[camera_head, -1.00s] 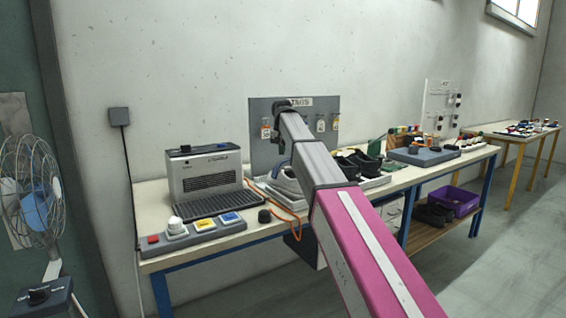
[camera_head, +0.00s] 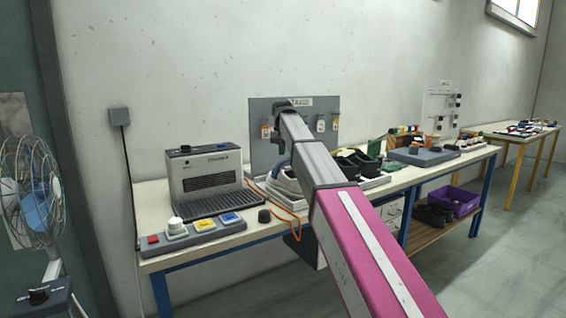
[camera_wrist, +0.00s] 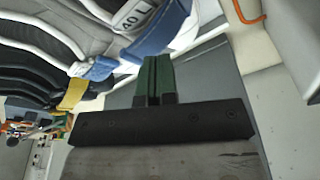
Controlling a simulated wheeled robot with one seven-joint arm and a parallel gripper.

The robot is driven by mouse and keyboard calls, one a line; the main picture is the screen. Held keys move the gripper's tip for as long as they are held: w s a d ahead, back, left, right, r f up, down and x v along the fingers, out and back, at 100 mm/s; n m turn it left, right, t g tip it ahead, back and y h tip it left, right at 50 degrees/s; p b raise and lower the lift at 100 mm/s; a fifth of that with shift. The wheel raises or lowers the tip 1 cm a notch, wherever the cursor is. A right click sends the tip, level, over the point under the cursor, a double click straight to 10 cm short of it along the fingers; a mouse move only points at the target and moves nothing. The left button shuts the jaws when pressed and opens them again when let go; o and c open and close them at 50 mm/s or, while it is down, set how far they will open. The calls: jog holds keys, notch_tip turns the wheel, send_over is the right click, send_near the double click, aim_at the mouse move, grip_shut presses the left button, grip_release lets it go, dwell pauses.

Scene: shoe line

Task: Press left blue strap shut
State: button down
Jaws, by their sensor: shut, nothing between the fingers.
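In the wrist view a blue strap (camera_wrist: 160,30) lies across a grey shoe (camera_wrist: 88,25) at the top, beside a white tag with dark lettering. A smaller blue piece (camera_wrist: 100,69) shows at the shoe's edge; I cannot tell whether it belongs to the same strap. My gripper (camera_wrist: 152,66) has green fingers that are closed together and empty. Their tips are just below the blue strap, close to it; contact is unclear. In the head view the grey shoe (camera_head: 283,180) sits on the bench, partly behind my arm, and the gripper is hidden.
A yellow strap (camera_wrist: 72,95) lies to the left in the wrist view. An orange cable (camera_wrist: 246,12) runs at upper right. In the head view a grey machine (camera_head: 205,174) and button panel (camera_head: 195,232) stand left of the shoe, black shoes (camera_head: 358,163) to the right.

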aim_at(282, 161)
jog(key=shift+f, duration=0.15)
jog(key=shift+f, duration=1.65)
jog(key=shift+r, duration=0.15)
notch_tip(282, 161, up, 9)
dwell(0.3)
